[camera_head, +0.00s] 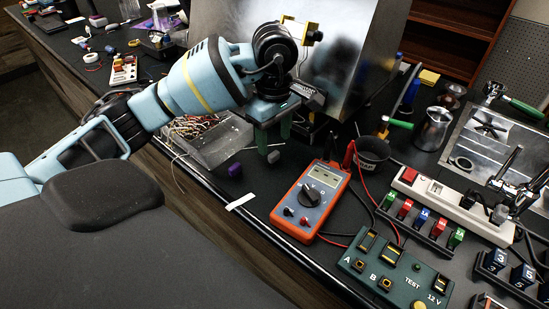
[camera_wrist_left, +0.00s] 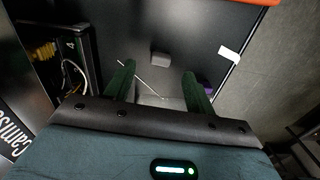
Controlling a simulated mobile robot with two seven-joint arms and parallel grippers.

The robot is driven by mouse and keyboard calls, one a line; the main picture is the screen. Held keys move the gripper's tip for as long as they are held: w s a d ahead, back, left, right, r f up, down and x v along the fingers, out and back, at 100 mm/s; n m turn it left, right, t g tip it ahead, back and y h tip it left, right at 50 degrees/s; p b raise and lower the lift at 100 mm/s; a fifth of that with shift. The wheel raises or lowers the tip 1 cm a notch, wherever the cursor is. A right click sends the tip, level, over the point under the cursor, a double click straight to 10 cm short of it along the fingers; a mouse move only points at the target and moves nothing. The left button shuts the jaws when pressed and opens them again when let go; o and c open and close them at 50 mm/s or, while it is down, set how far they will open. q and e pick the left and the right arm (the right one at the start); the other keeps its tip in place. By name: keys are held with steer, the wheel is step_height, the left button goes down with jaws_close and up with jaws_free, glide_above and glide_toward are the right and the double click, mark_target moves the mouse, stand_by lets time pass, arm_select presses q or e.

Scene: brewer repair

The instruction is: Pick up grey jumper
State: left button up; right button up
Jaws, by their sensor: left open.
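The grey jumper (camera_head: 274,157) is a small grey block on the dark bench top, just below my left gripper (camera_head: 272,138) in the head view. My left gripper points down with its two green fingers apart and nothing between them. In the left wrist view the grey jumper (camera_wrist_left: 160,59) shows just beyond the fingertips, in the gap between the fingers of the left gripper (camera_wrist_left: 158,72). It looks apart from both fingers. My right gripper is not in view.
A purple block (camera_head: 235,169) lies left of the jumper, near the bench edge, by a white strip (camera_head: 241,201). A tray of wires (camera_head: 222,146) is to the left. An orange multimeter (camera_head: 311,199) and a green test box (camera_head: 395,271) stand to the right.

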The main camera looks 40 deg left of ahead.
mark_target(273, 153)
arm_select(q)
steer(key=shift+f, duration=0.55)
steer(key=f, duration=0.3)
steer(key=shift+a+f+p, duration=0.2)
steer(key=shift+a+p, duration=0.05)
steer(key=shift+p, duration=0.05)
steer(key=shift+f, duration=0.55)
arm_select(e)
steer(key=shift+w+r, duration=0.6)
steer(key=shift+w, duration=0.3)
arm_select(q)
steer(key=shift+c, duration=0.4)
steer(key=c, duration=1)
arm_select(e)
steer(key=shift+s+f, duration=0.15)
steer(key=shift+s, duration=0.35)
